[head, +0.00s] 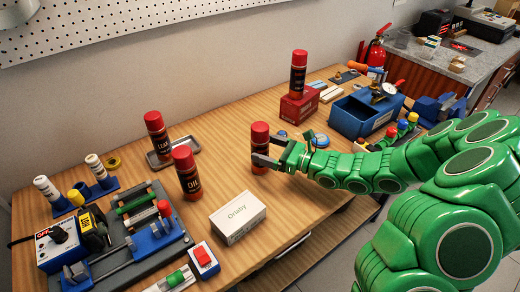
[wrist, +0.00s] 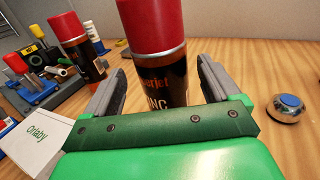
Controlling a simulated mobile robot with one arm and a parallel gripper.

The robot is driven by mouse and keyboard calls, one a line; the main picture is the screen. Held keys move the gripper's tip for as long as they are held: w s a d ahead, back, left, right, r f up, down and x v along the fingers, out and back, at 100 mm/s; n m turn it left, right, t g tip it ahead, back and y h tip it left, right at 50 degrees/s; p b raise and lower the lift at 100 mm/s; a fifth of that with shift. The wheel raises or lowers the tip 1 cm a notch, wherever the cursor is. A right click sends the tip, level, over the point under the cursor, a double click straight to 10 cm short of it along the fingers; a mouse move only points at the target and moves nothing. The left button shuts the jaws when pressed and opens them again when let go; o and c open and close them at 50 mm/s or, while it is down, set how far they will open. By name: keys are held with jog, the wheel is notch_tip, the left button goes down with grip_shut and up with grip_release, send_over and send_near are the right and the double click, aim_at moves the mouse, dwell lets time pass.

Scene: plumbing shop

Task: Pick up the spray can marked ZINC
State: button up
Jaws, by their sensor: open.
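The spray can (head: 260,151) with a red cap and dark body stands upright on the wooden bench. In the wrist view the can (wrist: 160,78) shows part of its label, ending in "INC"; the first letter is hidden. My gripper (head: 263,157) is open, low at the can. In the wrist view the fingers of my gripper (wrist: 162,85) lie on either side of the can, with a visible gap at the right finger. The can's lower part is hidden behind my gripper's green body.
Similar red-capped cans stand nearby: one marked OIL (head: 188,176), one marked LEAK (head: 158,140) on a metal tray, and one (head: 298,76) on a red box (head: 298,108). A white Oriaby box (head: 238,217) lies front left. A blue bin (head: 362,116) stands right.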

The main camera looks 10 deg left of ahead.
aim_at(255, 143)
jog(key=shift+x, duration=2.15)
jog(key=shift+w+r, duration=0.1)
jog(key=shift+w, duration=0.05)
jog(key=c, duration=1.2)
jog(key=shift+c, duration=0.2)
jog(key=shift+r, duration=0.15)
